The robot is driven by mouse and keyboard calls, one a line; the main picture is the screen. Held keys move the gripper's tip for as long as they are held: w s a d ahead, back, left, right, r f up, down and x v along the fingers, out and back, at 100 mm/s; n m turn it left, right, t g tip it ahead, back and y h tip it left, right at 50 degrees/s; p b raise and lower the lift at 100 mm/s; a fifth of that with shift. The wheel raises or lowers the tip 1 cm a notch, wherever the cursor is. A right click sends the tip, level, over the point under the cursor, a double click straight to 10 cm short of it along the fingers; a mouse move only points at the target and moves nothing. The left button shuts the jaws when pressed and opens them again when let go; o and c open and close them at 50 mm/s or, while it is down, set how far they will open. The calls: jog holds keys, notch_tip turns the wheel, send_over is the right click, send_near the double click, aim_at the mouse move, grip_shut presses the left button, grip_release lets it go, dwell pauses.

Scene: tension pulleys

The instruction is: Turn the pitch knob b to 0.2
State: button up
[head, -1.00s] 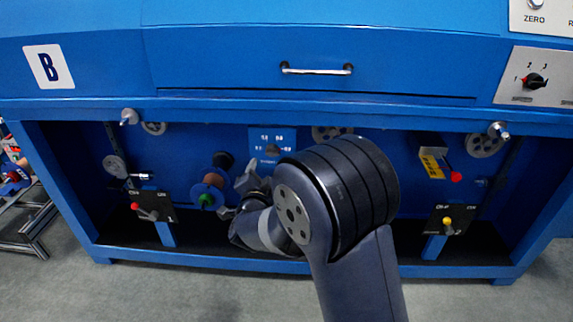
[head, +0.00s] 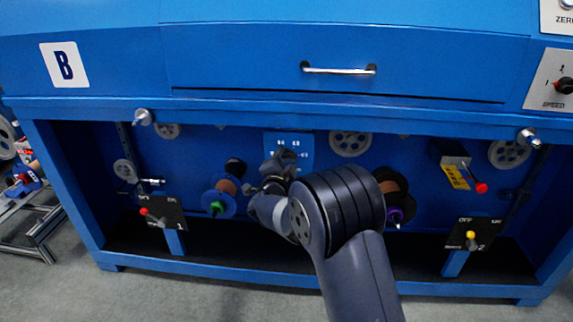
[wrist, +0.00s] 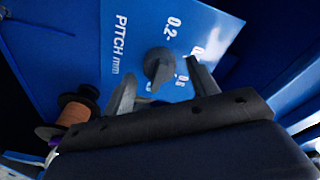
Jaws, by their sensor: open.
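The pitch knob (wrist: 158,68) is a grey round knob on a blue plate (wrist: 115,75) lettered "PITCH mm", with "0.2" and other partly covered numbers around it. Which number it points to I cannot tell. My gripper (wrist: 163,88) is open in the wrist view, its fingers on either side of the knob's near end. I cannot tell whether they touch it. In the head view the plate (head: 302,142) shows behind my gripper (head: 280,160), which hides the knob.
An orange-brown spool (head: 226,187) on a blue flange is just left of my gripper. A dark brown spool (head: 390,184) is right of my arm. A drawer handle (head: 338,70) is above the recess.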

jog(key=shift+w, duration=0.25)
jog(key=c, duration=1)
